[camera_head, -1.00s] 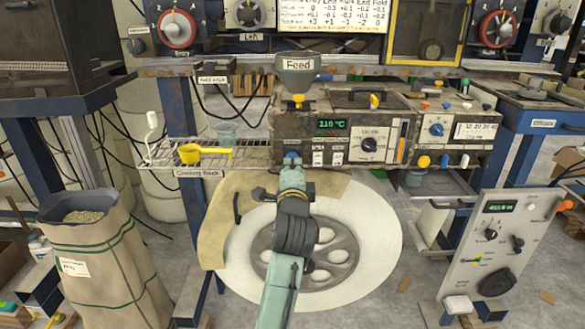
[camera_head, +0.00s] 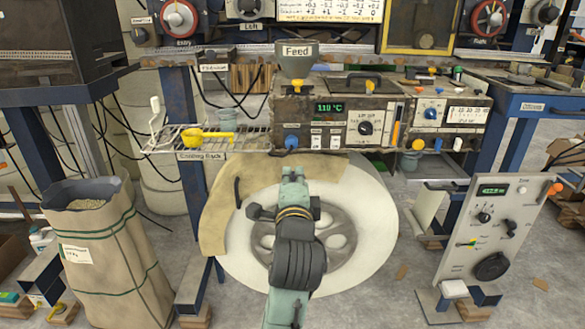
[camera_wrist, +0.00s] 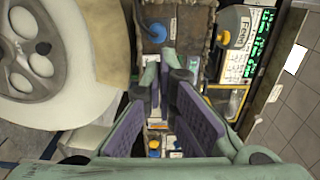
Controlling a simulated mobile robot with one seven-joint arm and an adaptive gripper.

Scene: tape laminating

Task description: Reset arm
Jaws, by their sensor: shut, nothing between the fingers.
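My gripper (camera_head: 293,174) is at the end of my arm, low in the middle of the head view, in front of the large white reel (camera_head: 345,270) and below the laminating machine (camera_head: 270,115). It is shut and empty, with no object held. In the wrist view my gripper (camera_wrist: 166,84) shows its purple-padded fingers. A blue knob (camera_head: 291,141) is on the machine's lower front, just above the gripper in the picture and apart from it. The machine's green display reads about 110 °C.
A wire cooling rack (camera_head: 165,140) with a yellow scoop (camera_head: 205,136) stands left of the machine. A sack of pellets (camera_head: 105,250) is at lower left. A panel with dials (camera_head: 495,225) stands at right. Floor between reel and panel is mostly clear.

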